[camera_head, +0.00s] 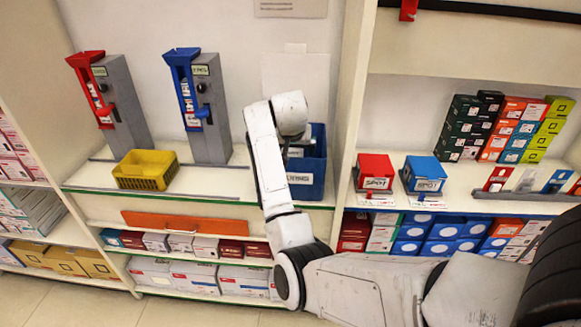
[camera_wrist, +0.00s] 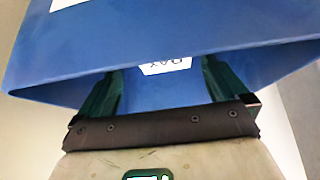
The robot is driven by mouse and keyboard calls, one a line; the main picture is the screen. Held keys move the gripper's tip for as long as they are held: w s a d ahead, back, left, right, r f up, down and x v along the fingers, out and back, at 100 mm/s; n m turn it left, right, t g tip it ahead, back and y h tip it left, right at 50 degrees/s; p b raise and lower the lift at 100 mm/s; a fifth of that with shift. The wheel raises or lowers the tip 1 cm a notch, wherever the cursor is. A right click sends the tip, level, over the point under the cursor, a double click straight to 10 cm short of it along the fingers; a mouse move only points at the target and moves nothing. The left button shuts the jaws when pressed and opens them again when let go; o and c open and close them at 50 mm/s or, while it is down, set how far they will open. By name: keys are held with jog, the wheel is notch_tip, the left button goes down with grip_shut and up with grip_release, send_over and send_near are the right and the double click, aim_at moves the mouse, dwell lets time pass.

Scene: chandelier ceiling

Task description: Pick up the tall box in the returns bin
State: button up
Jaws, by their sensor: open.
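The blue returns bin (camera_head: 318,165) stands on the white shelf, partly hidden behind my arm. A pale item (camera_head: 296,152) shows inside it, but I cannot tell whether it is the tall box. In the wrist view, a blue wall (camera_wrist: 200,30) fills the top. My open gripper (camera_wrist: 166,82) has its two dark green fingers apart, their tips running up behind this wall's lower edge. A white label (camera_wrist: 166,66) with dark upside-down letters shows between the fingers. The surface it sits on is blue and mostly hidden. In the head view the fingers are hidden.
A yellow basket (camera_head: 146,170) and two grey dispensers, one with a red front (camera_head: 108,100) and one with a blue front (camera_head: 198,105), stand left of the bin. An upright shelf panel (camera_head: 348,95) rises just right of it. Red (camera_head: 375,173) and blue (camera_head: 424,174) boxes stand beyond.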

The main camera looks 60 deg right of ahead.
aim_at(292, 154)
jog(key=shift+w+a+x, duration=0.15)
jog(key=shift+x, duration=1.35)
jog(key=shift+w+a+x, duration=0.1)
jog(key=shift+x, duration=1.4)
jog(key=shift+a+f, duration=0.1)
jog(key=shift+c, duration=0.2)
jog(key=c, duration=1)
